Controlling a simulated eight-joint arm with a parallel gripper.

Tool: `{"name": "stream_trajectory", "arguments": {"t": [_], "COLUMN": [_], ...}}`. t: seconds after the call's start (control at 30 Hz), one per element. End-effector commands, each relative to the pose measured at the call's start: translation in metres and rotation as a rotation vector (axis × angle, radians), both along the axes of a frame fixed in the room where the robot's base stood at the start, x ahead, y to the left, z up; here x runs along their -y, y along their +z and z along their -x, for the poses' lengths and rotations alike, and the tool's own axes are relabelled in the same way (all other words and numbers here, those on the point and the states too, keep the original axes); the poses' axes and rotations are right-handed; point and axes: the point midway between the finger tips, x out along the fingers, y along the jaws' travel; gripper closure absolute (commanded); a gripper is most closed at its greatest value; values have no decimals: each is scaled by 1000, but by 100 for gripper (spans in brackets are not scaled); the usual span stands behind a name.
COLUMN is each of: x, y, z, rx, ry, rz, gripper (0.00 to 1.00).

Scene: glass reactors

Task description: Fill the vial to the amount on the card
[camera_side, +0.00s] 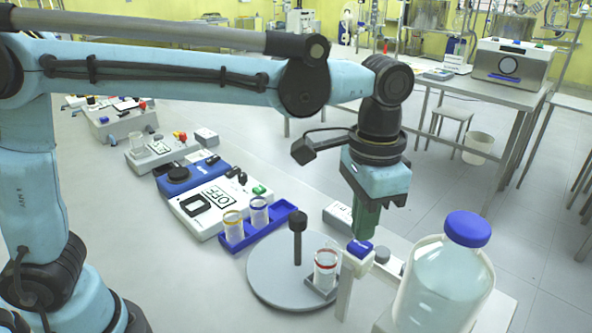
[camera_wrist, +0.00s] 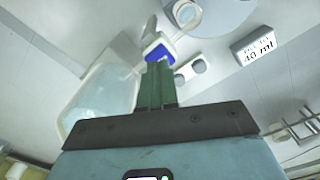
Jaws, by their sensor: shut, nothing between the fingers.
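My gripper (camera_side: 364,234) has green fingers, shut and empty, pointing down just above a blue tap piece (camera_side: 360,249); I cannot tell whether they touch. In the wrist view the fingertips (camera_wrist: 158,66) overlap the blue piece (camera_wrist: 160,53). A clear vial with a red ring (camera_side: 326,268) stands upright on a small holder at the edge of a grey round plate (camera_side: 272,289). Its liquid level is too small to read. A large bottle of pale liquid (camera_side: 440,290) with a blue cap stands right of the tap. The card (camera_wrist: 256,49) reads 40 ml.
A blue rack (camera_side: 237,242) holds vials with yellow and blue rings. A white device reading OFF (camera_side: 217,205) stands behind it. A dark upright post (camera_side: 297,240) rises from the round plate. More equipment lines the bench at the back left.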

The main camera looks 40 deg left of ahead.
Motion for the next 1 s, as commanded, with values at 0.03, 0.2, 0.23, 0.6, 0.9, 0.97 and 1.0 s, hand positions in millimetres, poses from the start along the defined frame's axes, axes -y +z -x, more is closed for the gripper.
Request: {"name": "stream_trajectory", "arguments": {"t": [0.03,0.2,0.23,0.6,0.9,0.97,1.0], "x": [0,0,0,0,0,0,0], "y": [0,-3,-4,-17,-21,-21,-21], "z": [0,0,0,0,0,0,0], "rx": [0,0,0,0,0,0,0], "ry": [0,0,0,0,0,0,0], "rz": [0,0,0,0,0,0,0], "gripper": [100,100,100,100,100,100,100]}}
